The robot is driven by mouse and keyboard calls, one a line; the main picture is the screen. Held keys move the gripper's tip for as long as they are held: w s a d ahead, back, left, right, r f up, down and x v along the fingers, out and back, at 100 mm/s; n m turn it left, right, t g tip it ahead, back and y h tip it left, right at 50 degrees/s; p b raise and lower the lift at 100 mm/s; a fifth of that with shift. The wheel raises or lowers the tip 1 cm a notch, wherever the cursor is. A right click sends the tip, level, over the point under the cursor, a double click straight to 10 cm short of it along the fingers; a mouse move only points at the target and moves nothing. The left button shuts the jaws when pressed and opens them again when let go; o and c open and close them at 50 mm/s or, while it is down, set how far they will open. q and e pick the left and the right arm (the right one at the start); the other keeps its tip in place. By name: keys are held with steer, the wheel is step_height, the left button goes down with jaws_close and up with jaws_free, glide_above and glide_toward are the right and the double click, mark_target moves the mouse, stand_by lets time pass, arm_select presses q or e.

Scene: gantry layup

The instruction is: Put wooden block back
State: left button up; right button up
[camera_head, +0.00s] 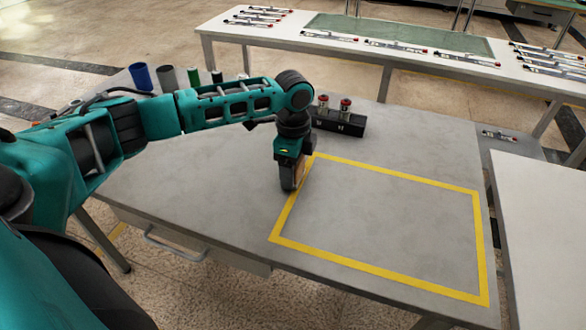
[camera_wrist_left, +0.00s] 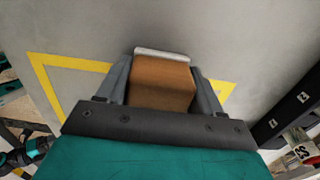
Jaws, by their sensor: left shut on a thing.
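My left gripper (camera_head: 289,180) is at the left edge of the yellow-taped rectangle (camera_head: 394,275) on the grey table (camera_head: 200,190). It points down and is shut on the wooden block (camera_head: 299,171). In the left wrist view the brown block (camera_wrist_left: 162,85) sits between the two fingers of the gripper (camera_wrist_left: 160,80), with a pale strip along its far edge. The gripper hides much of the block in the head view. I cannot tell whether the block touches the table. My right gripper is not in view.
A black holder (camera_head: 338,123) with two small red-topped cylinders stands behind the gripper. Several cups, one of them blue (camera_head: 141,76), stand at the table's back left. The taped area is empty. A white table (camera_head: 340,50) with tools is farther back.

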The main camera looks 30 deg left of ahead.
arm_select(q)
steer(key=shift+f, duration=0.1)
steer(key=o, duration=1)
step_height(320, 180, up, 12)
steer(key=shift+r+p, duration=0.1)
steer(key=shift+p, duration=0.8)
